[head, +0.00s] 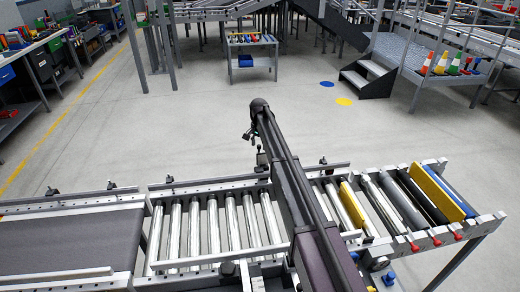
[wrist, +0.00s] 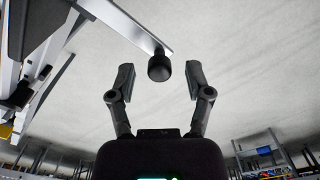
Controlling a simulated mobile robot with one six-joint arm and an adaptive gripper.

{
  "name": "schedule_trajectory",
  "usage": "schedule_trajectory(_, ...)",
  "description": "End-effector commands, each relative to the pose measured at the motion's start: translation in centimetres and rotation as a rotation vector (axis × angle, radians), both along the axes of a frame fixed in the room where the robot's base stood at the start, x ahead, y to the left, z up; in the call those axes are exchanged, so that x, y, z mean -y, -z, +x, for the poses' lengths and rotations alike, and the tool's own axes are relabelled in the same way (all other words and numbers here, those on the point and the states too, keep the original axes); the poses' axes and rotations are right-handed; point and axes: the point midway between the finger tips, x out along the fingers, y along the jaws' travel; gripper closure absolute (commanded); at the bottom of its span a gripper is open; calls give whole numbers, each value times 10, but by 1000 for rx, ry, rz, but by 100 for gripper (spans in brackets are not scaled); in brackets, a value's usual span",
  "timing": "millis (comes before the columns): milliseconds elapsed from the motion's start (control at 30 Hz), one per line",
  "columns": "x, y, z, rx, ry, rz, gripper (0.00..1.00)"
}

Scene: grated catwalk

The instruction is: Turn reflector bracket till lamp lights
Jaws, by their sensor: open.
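In the wrist view my gripper (wrist: 159,78) is open, with its two fingers wide apart. A black round-ended knob or post (wrist: 159,67) shows between the fingertips, apart from both. It sits at the end of a flat grey metal bar (wrist: 125,25). I cannot tell whether this is the reflector bracket. In the head view my gripper (head: 250,137) is at the far end of my arm, beyond the conveyor's far rail. A small dark fitting (head: 262,158) on that rail is partly hidden by my arm. No lit lamp can be made out.
A roller conveyor (head: 213,225) and a dark belt (head: 70,240) run across the front. Yellow bars (head: 440,192) lie over the rollers at right. Small fittings (head: 323,161) stand along the far rail.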

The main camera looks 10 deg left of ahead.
Motion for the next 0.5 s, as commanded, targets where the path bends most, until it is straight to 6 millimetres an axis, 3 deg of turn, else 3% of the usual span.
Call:
schedule_trajectory(467, 0, 4, 0, 0, 0, 0, 35)
schedule_trajectory(500, 0, 4, 0, 0, 0, 0, 41)
